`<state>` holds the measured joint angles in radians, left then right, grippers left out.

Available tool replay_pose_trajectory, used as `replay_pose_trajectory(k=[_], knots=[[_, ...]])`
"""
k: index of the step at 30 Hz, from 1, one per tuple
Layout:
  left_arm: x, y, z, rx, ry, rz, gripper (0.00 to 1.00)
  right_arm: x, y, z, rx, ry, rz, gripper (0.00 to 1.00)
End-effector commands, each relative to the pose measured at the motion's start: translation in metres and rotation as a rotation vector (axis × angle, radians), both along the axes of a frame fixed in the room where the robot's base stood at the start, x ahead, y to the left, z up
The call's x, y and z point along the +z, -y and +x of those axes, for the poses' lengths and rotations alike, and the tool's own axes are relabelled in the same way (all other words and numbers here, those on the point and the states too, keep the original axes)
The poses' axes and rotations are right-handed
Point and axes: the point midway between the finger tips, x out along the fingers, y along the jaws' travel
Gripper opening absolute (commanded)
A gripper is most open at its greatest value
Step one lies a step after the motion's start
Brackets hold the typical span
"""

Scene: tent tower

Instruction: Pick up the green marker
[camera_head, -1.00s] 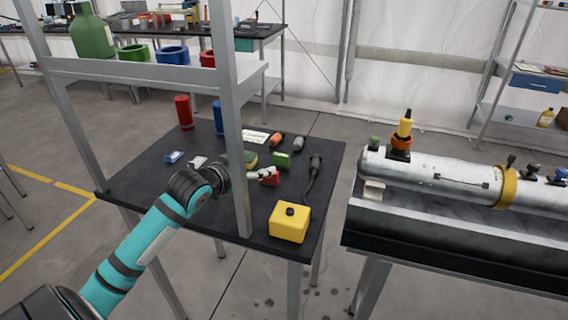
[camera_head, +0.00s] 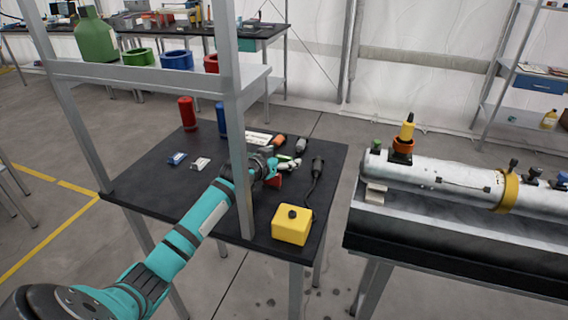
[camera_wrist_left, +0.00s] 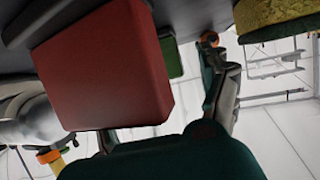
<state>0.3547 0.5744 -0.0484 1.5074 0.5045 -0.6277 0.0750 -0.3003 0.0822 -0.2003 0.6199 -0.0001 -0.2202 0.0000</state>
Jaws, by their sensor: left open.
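My left gripper (camera_head: 272,165) is over the middle of the dark table, partly behind the shelf post; it is open. A small green object (camera_head: 284,165) shows just beside its fingers, partly hidden; I cannot tell if it is a marker. In the left wrist view a green block (camera_wrist_left: 171,58) shows beyond a large red block (camera_wrist_left: 105,65), which sits close to the camera and hides part of the gripper. The red block also shows below the gripper in the head view (camera_head: 273,181). I cannot tell whether a finger touches either block. My right gripper is not in view.
A yellow box (camera_head: 292,226) stands at the table's front right. A dark cabled tool (camera_head: 317,168) lies on the right. Red (camera_head: 187,113) and blue (camera_head: 221,120) cylinders stand at the back. The metal shelf post (camera_head: 238,150) rises close to my arm. A yellow-green sponge (camera_wrist_left: 275,18) is near the gripper.

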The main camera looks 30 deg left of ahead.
Motion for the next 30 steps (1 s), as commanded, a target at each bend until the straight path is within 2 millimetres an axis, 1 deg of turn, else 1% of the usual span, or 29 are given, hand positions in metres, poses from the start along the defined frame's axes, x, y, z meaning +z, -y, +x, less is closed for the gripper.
replay_pose_trajectory(k=[2, 8, 21, 27, 30], knots=[[-0.0006, 0.0, 0.0027, 0.0, 0.001, 0.0, 0.78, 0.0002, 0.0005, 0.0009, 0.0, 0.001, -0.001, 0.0], [-0.0009, 0.0, 0.0025, 0.0, 0.001, 0.0, 0.78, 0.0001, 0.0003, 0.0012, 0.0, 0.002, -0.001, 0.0], [-0.0008, -0.0001, 0.0023, 0.0, 0.001, 0.0, 0.2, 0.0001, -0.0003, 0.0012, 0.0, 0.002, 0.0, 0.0], [-0.0002, -0.0002, 0.0024, 0.0, 0.001, 0.0, 0.2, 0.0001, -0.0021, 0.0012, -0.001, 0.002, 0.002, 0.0], [0.0053, -0.0002, 0.0027, 0.0, 0.003, 0.001, 0.2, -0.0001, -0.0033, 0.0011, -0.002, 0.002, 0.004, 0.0]])
